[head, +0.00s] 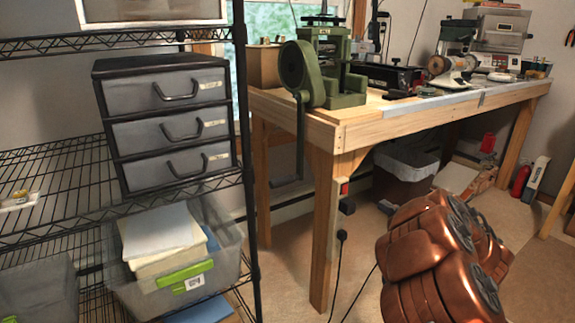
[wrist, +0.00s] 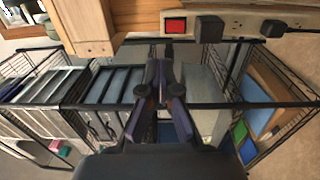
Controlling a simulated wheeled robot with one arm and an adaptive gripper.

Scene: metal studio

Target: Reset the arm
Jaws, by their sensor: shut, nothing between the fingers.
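My arm (head: 445,255) shows as copper-coloured rounded links at the lower right of the head view. Its end is outside that view. In the wrist view my gripper (wrist: 162,78) has dark fingers brought together at the middle of the picture. It is shut with nothing held between the fingers. The wrist view is strongly tilted, with the wooden bench and a power strip along its top.
A wooden workbench (head: 365,122) with a green rolling mill (head: 338,75) stands beyond my arm. A wire shelf (head: 55,220) at left holds a drawer unit (head: 165,118) and a clear bin (head: 125,275). A trash bin (head: 405,172) stands under the bench. Some floor is open.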

